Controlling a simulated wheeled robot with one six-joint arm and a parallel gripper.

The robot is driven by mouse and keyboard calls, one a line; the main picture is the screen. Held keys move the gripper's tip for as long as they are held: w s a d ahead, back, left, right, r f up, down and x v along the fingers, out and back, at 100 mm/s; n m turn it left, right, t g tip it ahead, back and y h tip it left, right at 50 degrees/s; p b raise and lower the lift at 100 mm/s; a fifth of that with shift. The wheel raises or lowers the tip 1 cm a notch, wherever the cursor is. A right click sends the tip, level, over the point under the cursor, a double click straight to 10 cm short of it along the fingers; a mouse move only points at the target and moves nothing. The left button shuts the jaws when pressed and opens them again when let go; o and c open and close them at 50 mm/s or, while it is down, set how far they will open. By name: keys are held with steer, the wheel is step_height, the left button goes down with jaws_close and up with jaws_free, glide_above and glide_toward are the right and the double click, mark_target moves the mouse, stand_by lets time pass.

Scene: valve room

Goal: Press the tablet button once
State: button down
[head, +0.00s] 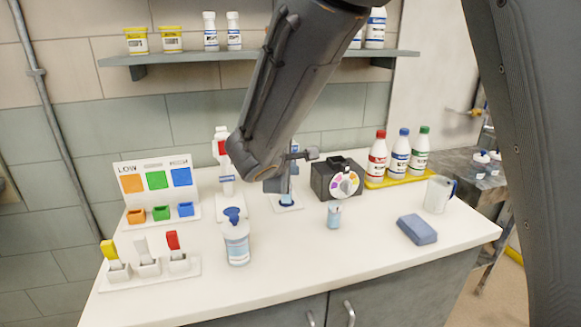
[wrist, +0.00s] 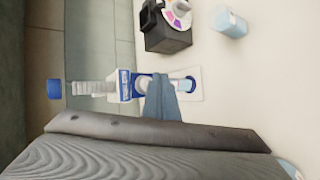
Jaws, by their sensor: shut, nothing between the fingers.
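A tall dispenser (wrist: 128,86) stands on a white base with a blue rim. In the wrist view it lies sideways, with a blue cap (wrist: 54,89), a ribbed pale column and a blue-and-white body. In the head view my arm hides most of it, and its base (head: 289,207) shows below. No button can be clearly made out on it. My gripper (wrist: 159,82) is shut and empty, its fingertips in front of the lower body; contact cannot be told. It also shows in the head view (head: 276,186).
A dark box with a dial (head: 337,180) and a small blue cup (head: 334,214) are on the right. The front right counter holds a blue sponge (head: 417,230).

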steer(key=shift+s, duration=0.1)
steer(key=shift+s+d+b, duration=0.2)
steer(key=shift+s+b, duration=0.05)
steer(key=shift+s, duration=0.55)
steer(key=shift+s+d+b, duration=0.25)
steer(key=shift+s+b, duration=0.05)
steer(key=shift+s, duration=0.45)
steer(key=shift+s+d+b, duration=0.2)
steer(key=shift+s+b, duration=0.05)
steer(key=shift+s, duration=0.55)
